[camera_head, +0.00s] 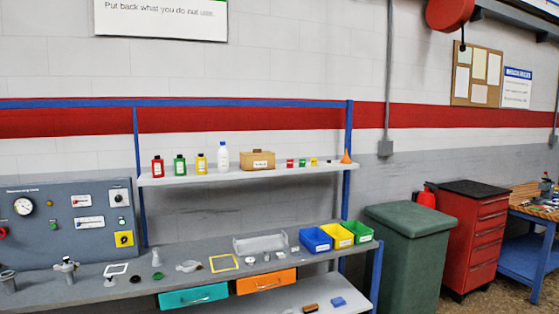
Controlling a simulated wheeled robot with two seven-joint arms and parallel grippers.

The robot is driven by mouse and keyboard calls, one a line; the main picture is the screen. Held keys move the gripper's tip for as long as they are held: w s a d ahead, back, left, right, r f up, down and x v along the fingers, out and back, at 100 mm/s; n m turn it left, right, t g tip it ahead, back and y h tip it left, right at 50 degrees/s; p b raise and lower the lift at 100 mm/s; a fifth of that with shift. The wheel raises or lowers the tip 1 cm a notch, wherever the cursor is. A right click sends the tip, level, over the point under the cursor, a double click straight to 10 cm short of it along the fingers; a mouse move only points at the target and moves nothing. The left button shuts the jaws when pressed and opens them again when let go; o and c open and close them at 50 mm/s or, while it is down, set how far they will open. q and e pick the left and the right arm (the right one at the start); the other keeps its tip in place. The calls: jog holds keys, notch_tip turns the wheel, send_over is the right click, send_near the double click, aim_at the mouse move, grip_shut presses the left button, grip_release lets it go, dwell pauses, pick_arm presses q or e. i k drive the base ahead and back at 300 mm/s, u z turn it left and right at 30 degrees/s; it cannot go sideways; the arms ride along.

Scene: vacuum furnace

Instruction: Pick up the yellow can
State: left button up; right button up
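A yellow can (202,164) with a dark cap and a pale label stands upright on the grey upper shelf (240,175). A similar green can (180,166) and a red can (158,167) stand to its left. A white bottle (223,158) stands close to its right. Neither of my grippers is in the picture.
A wooden box (257,160) and small coloured items share the shelf. The workbench (150,285) below holds loose parts and blue, yellow and green bins (316,239). A control panel (66,222) stands left. A green bin (408,245) and red tool cabinet (473,235) stand right.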

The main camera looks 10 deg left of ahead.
aim_at(201, 169)
jog(key=z, duration=0.2)
jog(key=i, duration=1.9)
jog(key=u, duration=0.6)
